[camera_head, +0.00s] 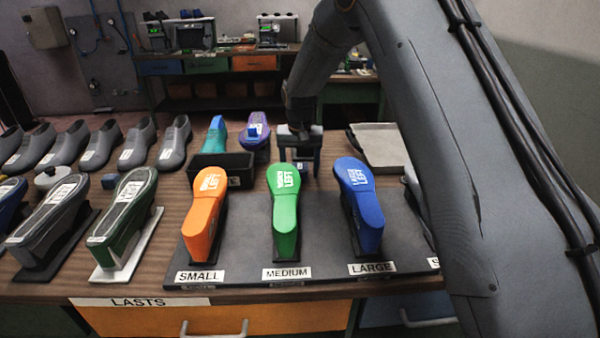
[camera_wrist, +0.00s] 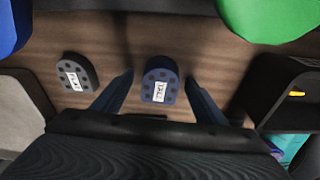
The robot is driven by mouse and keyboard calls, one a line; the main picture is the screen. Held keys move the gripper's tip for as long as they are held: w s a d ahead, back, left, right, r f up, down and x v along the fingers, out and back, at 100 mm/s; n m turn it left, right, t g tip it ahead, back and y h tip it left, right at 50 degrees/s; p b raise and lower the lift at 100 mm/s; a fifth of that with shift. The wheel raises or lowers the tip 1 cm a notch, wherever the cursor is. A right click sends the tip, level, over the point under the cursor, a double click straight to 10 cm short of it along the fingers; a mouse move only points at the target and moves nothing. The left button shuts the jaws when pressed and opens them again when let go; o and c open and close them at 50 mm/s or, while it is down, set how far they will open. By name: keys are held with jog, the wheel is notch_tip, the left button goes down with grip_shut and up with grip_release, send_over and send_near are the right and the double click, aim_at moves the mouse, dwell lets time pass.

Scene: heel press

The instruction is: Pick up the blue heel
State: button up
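The blue heel (camera_wrist: 160,84) is a small dark-blue, D-shaped block with dark dots and a white label, lying on the wooden table. In the wrist view it shows between the fingers of my gripper (camera_wrist: 159,76), with a gap on each side. My gripper (camera_head: 300,164) is open and points down, behind the green and blue lasts in the head view. Whether the fingertips are level with the heel or above it, I cannot tell. In the head view the heel is mostly or wholly hidden by the gripper. A dark grey heel (camera_wrist: 77,73) lies to its left in the wrist view.
An orange last (camera_head: 203,215), a green last (camera_head: 284,210) and a blue last (camera_head: 361,205) stand on a dark board in front. A black bin (camera_head: 240,170) is left of the gripper, a grey tray (camera_head: 375,148) right.

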jog(key=c, duration=1.2)
